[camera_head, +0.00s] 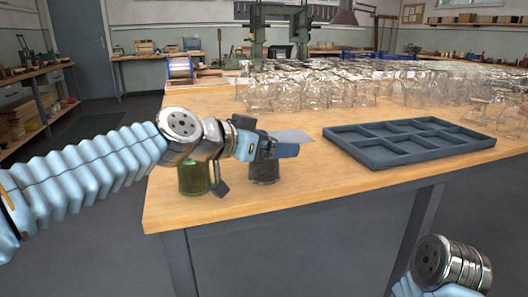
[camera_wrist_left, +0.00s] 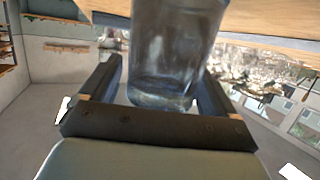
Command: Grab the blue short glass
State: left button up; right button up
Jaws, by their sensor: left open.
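The blue short glass (camera_head: 265,173) stands on the wooden table near its front edge, its upper part hidden behind my left gripper (camera_head: 279,150). In the left wrist view the glass (camera_wrist_left: 172,50) looks clear blue-grey and sits between the two dark fingers of my left gripper (camera_wrist_left: 162,70). The fingers are open, one on either side of the glass. A gap shows on the left side; whether the right finger touches is hard to tell. My right gripper is out of view; only part of my right arm shows at the lower right of the head view.
A green glass (camera_head: 193,178) stands close to the left, partly behind my left wrist. A thin grey sheet (camera_head: 292,136) lies behind the gripper. A grey compartment tray (camera_head: 410,141) is at the right. Many clear glasses (camera_head: 350,88) crowd the back.

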pick_arm(q)
jog(key=c, duration=1.2)
jog(key=shift+r, duration=0.1)
